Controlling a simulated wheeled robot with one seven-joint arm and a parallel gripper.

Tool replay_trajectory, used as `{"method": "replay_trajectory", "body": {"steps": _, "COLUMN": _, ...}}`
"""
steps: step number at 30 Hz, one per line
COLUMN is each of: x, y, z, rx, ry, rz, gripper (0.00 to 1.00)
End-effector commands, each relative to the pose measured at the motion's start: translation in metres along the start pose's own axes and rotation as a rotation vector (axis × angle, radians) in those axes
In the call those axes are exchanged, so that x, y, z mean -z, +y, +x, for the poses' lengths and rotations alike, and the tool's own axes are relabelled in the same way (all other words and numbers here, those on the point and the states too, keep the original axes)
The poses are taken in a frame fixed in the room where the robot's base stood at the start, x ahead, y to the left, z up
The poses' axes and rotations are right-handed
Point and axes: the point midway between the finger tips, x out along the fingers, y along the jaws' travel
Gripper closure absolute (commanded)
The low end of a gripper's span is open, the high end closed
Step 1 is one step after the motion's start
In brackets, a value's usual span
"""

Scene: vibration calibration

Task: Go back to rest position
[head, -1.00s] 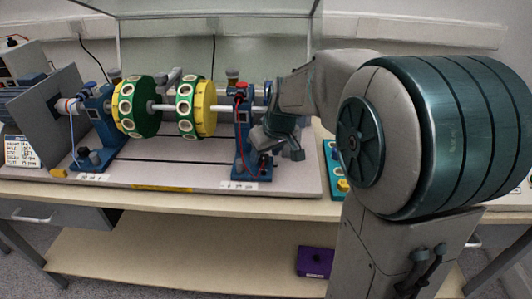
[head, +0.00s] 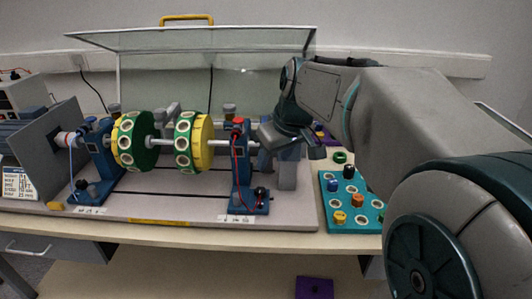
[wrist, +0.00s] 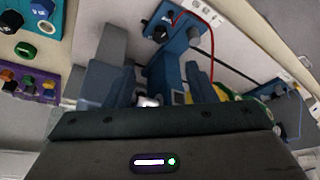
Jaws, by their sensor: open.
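My gripper (head: 292,147) is in the head view, just right of the blue right bearing stand (head: 240,165) of the shaft rig. Its jaws are open, and I see nothing held between them. In the wrist view the two blue-grey fingers of my gripper (wrist: 155,80) stand apart above the dark palm, with the blue stand (wrist: 170,60) beyond them. My arm reaches in from the right of the head view. Whether a finger touches the rig cannot be told.
Green and yellow discs (head: 203,143) sit on the shaft. The clear cover (head: 195,40) is raised. A teal board (head: 352,222) with coloured knobs lies right of the rig. A purple item (head: 314,288) is on the lower shelf. A grey box (head: 20,95) stands far left.

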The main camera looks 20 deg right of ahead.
Motion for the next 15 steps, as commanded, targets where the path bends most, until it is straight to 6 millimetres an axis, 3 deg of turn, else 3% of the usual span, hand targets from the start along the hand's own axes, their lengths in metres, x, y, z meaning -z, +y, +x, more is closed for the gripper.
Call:
{"method": "replay_trajectory", "body": {"steps": 8, "x": -0.011, "y": -0.01, "z": -0.014, "rx": -0.007, "ry": -0.017, "rz": 0.034, "gripper": 0.49}}
{"method": "replay_trajectory", "body": {"steps": 15, "x": -0.069, "y": -0.046, "z": -0.05, "rx": -0.049, "ry": -0.088, "rz": 0.184, "gripper": 0.49}}
